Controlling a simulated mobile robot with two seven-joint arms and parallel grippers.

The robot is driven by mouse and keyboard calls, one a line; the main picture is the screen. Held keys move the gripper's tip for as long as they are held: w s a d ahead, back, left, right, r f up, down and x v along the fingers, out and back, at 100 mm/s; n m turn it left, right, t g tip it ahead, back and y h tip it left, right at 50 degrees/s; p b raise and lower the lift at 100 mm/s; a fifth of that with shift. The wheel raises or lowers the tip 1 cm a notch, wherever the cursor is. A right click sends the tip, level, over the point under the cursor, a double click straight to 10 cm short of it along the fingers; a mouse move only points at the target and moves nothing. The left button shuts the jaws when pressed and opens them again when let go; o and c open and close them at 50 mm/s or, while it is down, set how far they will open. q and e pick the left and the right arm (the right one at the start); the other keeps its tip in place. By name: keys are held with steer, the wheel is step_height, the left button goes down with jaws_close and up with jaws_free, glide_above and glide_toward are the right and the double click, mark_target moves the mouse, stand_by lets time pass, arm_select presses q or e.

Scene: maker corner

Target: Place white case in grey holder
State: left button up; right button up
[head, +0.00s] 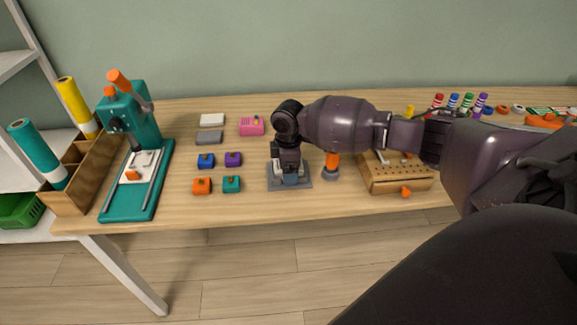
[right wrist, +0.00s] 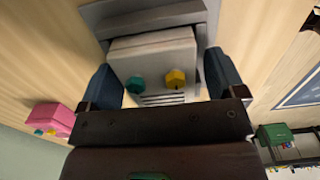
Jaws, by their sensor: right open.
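The white case (right wrist: 153,57), with a teal and a yellow knob on its face, shows in the right wrist view between my fingers. It lies within the raised walls of the grey holder (right wrist: 205,10). Whether it is fully seated cannot be told. In the head view the grey holder (head: 304,184) is on the table, and my right gripper (head: 290,178) points down over it, hiding most of the case. My right gripper (right wrist: 160,66) is open, its blue fingers on either side of the case. My left gripper is in neither view.
Left of the holder lie a white slab (head: 212,120), a grey slab (head: 209,137), a pink box (head: 251,126) and several small knobbed blocks (head: 233,159). A teal press (head: 150,185) stands further left. An orange-handled tool (head: 331,165) and a wooden box (head: 397,184) stand close on the right.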

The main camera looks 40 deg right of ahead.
step_height(320, 180, up, 11)
steer(key=shift+f+p, duration=0.1)
steer(key=shift+p, duration=1.05)
steer(key=shift+r, duration=0.75)
